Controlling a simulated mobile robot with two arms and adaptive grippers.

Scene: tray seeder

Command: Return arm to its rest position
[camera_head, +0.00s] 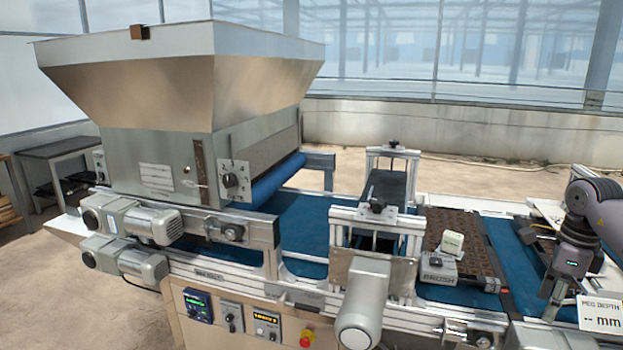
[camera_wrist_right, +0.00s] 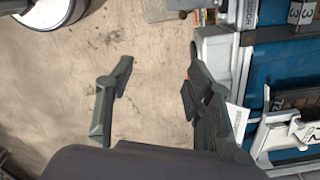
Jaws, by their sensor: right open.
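My right gripper (camera_head: 552,290) hangs at the right edge of the head view, fingers pointing down, over or in front of the right end of the seeder line. I cannot tell its exact height. In the right wrist view my right gripper (camera_wrist_right: 160,56) is open. Its two dark fingers stand wide apart with nothing between them, over bare floor (camera_wrist_right: 150,100). The right finger appears close to the machine's edge in that picture; whether it touches cannot be told. My left gripper is in neither view.
The seeder's hopper (camera_head: 180,80) stands at the left over a blue belt (camera_head: 300,222). A brown tray (camera_head: 472,225) lies on the belt near a pale block (camera_head: 452,243) and a grey labelled device (camera_head: 437,268). A "PEG DEPTH" display (camera_head: 601,315) stands close below my right gripper.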

